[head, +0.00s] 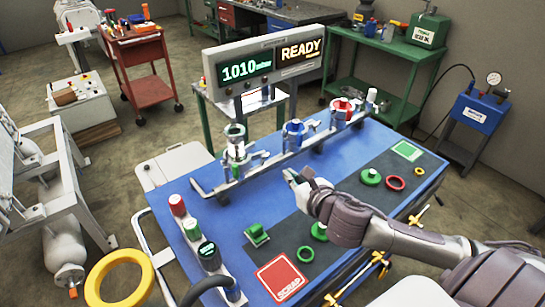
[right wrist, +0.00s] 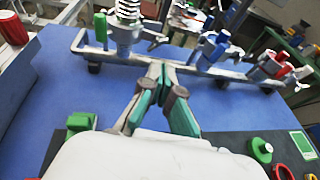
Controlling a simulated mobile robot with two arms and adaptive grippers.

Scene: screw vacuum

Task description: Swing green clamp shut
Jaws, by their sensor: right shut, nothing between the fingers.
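The left station on the rail carries a silver fitting with a green ring (head: 235,130) on top and metal clamp parts around its lower body. A green upright grip (right wrist: 100,27) stands beside this fitting in the right wrist view; it looks like the green clamp's handle. The fitting's coil and body (right wrist: 127,25) show to its right. I cannot tell how far the clamp is swung. My right gripper (head: 290,174) is shut and empty, in front of the rail and to the right of the green station. Its fingertips (right wrist: 160,70) meet near the rail. My left gripper is not in view.
Blue (head: 294,130) and red (head: 342,108) stations stand further along the rail. A green block (head: 257,234), green knob (head: 371,176) and red ring (head: 396,183) lie on the dark mat. Red, green and black-topped cylinders line the left edge. The display (head: 265,62) reads READY.

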